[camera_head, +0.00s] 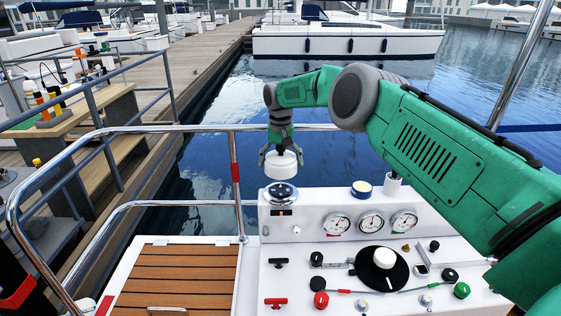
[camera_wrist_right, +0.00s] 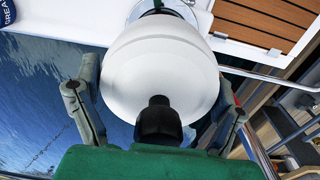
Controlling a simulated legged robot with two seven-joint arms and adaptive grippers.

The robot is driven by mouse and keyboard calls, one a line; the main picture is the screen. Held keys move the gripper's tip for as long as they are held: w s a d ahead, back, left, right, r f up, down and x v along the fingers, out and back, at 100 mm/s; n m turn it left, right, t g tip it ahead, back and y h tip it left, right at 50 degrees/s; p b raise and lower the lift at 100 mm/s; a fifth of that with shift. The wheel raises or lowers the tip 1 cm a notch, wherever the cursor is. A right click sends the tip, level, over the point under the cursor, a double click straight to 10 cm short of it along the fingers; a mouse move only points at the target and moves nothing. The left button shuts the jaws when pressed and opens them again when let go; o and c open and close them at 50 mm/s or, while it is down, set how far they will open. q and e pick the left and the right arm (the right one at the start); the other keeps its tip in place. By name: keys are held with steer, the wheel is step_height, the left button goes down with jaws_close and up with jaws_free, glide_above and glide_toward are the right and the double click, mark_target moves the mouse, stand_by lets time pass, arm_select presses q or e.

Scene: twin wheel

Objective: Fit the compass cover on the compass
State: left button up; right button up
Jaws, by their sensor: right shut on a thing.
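The compass cover (camera_head: 281,164) is a white dome held in my right gripper (camera_head: 281,158), above the left end of the white console. In the right wrist view the cover (camera_wrist_right: 160,70) fills the middle, between the two grey fingers of the right gripper (camera_wrist_right: 158,105). The compass (camera_head: 281,193) is a dark round dial with a light rim, set on top of the console just below the cover. There is a small visible gap between them in the head view. In the wrist view the cover hides most of the compass. My left gripper is not in view.
The white console (camera_head: 330,222) carries several gauges (camera_head: 371,223), a large black dial with a white knob (camera_head: 384,270), levers and coloured knobs. A round tin (camera_head: 361,188) and a white cup (camera_head: 392,183) stand right of the compass. A chrome railing (camera_head: 150,128) passes behind.

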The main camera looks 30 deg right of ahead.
mark_target(281, 183)
step_height(281, 183, down, 4)
steer(key=shift+a+r+b, duration=0.1)
steer(key=shift+b, duration=0.85)
steer(key=shift+f+b, duration=1.3)
steer(key=shift+f, duration=0.6)
steer(key=shift+f+b, duration=0.2)
steer(key=shift+b, duration=0.3)
steer(key=o, duration=0.8)
steer(key=shift+o, duration=0.6)
steer(key=shift+r, duration=0.1)
step_height(281, 183, up, 12)
steer(key=shift+w+f, duration=0.1)
steer(key=shift+f, duration=0.1)
